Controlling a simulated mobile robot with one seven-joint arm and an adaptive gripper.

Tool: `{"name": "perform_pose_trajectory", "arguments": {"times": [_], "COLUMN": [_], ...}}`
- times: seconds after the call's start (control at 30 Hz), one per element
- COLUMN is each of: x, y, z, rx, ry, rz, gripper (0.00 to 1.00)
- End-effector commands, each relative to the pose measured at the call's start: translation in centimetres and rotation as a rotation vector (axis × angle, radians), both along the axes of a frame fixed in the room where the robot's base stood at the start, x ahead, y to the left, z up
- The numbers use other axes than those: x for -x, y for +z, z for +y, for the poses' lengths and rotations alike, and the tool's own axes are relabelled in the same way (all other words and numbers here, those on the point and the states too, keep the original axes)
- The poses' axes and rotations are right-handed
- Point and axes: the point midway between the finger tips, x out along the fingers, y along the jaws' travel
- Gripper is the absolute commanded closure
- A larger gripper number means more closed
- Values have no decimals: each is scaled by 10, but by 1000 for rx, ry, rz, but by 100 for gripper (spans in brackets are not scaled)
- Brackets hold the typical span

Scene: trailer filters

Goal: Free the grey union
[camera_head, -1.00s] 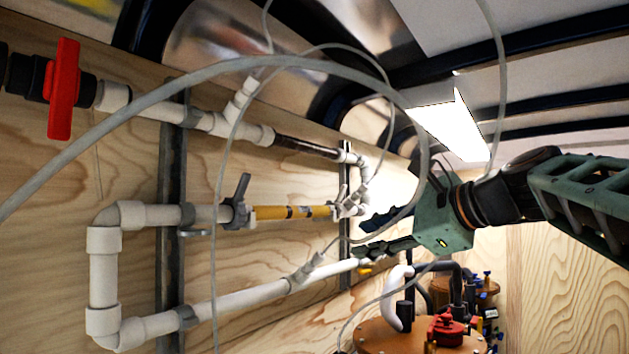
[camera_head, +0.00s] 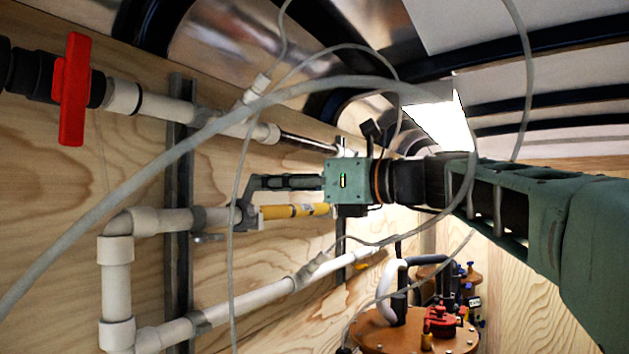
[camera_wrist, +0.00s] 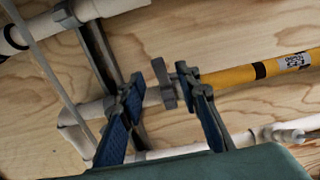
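The grey union (camera_head: 243,212) appears to be the grey fitting with a short lever, joining a white pipe to the yellow pipe (camera_head: 296,211) on the plywood wall. The fitting also shows in the wrist view (camera_wrist: 164,84), between and just beyond my fingers. My gripper (camera_head: 254,184) is at the fitting's height or slightly above in the head view and partly covers its lever. In the wrist view my gripper (camera_wrist: 162,90) is open, with blue-padded fingers apart on either side of the fitting. The right fingertip overlaps its yellow-pipe end; contact cannot be told.
A grey hose (camera_head: 120,185) loops across the head view in front of the pipes and my arm. A red valve handle (camera_head: 73,90) is at upper left. A grey vertical rail (camera_head: 179,265) holds the white pipes. Brown-lidded tanks (camera_head: 390,338) stand at lower right.

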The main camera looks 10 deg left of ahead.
Motion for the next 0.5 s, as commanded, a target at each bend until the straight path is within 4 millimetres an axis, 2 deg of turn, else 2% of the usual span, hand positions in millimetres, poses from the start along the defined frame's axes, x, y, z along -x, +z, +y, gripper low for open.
{"name": "perform_pose_trajectory", "arguments": {"times": [0.03,0.2,0.33,0.5], "x": [-3,-14,-19,-21], "y": [2,2,1,1], "z": [10,35,45,49], "rx": [1,0,0,1], "ry": [4,2,1,-1], "rz": [1,0,0,-2], "gripper": [70,70,70,70]}}
